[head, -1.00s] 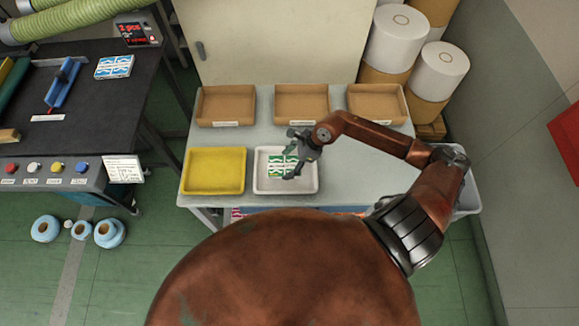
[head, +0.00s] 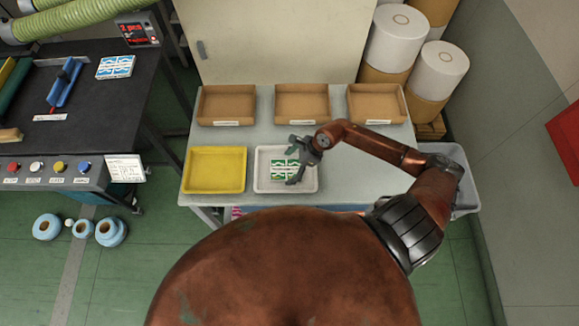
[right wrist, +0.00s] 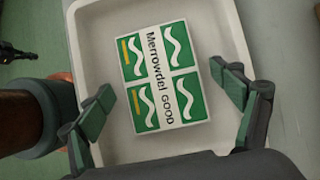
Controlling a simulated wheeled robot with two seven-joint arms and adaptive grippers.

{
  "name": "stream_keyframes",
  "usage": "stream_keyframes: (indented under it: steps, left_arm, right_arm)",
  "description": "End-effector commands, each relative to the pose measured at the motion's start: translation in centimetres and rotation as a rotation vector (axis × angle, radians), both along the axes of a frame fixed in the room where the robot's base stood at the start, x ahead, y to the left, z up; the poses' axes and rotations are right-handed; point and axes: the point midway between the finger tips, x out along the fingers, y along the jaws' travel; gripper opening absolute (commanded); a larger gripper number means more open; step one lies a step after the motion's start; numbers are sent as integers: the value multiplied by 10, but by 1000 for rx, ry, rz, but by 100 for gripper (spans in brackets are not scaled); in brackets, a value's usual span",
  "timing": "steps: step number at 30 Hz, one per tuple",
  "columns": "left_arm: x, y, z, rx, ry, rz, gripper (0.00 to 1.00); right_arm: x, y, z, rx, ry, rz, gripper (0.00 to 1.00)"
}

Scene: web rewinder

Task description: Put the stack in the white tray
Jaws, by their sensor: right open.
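The stack (head: 283,171), with a green and white printed top, lies in the white tray (head: 258,183) on the grey table. My right gripper (head: 292,164) is above the tray at the stack's right side. In the right wrist view its fingers (right wrist: 165,108) are spread wide on either side of the stack, with a gap to it on both sides. My left gripper is not in view.
A yellow tray (head: 190,170) stands left of the white tray. Brown trays (head: 227,119) line the table's back. A blue and white stack (head: 115,67) lies on the black bench (head: 60,132) at left. White rolls (head: 398,35) stand at back right.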

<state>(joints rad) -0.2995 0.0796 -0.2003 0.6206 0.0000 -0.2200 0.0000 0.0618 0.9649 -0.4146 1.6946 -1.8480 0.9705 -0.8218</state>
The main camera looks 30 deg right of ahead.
Motion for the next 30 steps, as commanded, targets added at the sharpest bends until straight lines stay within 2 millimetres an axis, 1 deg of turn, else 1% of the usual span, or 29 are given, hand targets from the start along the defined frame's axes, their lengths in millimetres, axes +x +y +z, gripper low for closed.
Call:
stream_keyframes:
  steps: [5,7,10,14,18,24,27,30]
  left_arm:
    - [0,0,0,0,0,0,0]
    - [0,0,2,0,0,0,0]
    - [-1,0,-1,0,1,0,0]
    - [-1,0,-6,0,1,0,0]
    - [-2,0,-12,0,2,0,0]
    - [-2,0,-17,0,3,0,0]
    - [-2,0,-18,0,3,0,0]
    - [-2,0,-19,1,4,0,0]
  right_arm:
    - [0,0,1,0,0,0,86]
    - [0,0,3,0,0,0,86]
    - [-3,-6,10,-2,0,0,86]
    - [-9,-17,30,-6,-1,1,86]
    - [-18,-30,56,-6,0,1,86]
    - [-27,-44,88,-4,1,0,86]
    - [-29,-49,98,-2,1,0,86]
    - [-31,-51,103,-1,1,0,86]
